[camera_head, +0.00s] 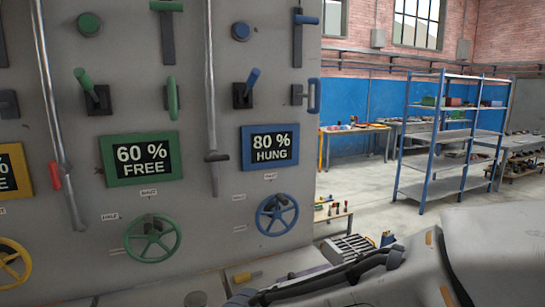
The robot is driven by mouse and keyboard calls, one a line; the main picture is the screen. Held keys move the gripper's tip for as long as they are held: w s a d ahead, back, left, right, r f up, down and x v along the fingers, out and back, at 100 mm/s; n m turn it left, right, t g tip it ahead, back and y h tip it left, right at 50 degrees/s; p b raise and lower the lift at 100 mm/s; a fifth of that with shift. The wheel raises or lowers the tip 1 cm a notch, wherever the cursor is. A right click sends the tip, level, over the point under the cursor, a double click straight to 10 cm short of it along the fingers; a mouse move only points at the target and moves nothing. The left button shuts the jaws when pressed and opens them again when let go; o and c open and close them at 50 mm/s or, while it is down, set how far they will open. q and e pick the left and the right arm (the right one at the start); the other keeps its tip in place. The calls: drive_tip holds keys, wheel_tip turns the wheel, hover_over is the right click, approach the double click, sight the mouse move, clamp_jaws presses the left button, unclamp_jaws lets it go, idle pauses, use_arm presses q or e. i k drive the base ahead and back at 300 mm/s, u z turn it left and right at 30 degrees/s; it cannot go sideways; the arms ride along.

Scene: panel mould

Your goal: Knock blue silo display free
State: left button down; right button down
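The blue silo display (270,146) is on the right part of the grey panel (190,215) and reads "80 % HUNG". Below it is a blue handwheel (277,215). Above it are a blue-handled lever (246,88), a blue vertical handle (314,95), a blue knob (241,31) and a blue T-handle (304,19). A metal rod (210,90) runs down the panel just left of the blue display.
A green display (141,158) reading "60 % FREE" sits left, above a green handwheel (152,239). A yellow display (13,172) is cut off at the left edge. Blue-framed shelves (445,150) and a workbench (355,130) stand behind right, with open floor before them.

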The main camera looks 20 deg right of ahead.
sight(243, 31)
drive_tip(key=z, duration=0.55)
drive_tip(key=k, duration=0.65)
drive_tip(key=z, duration=1.05)
drive_tip(key=i, duration=0.95)
drive_tip(key=u, duration=0.65)
drive_tip(key=i, duration=0.4)
drive_tip(key=u, duration=0.5)
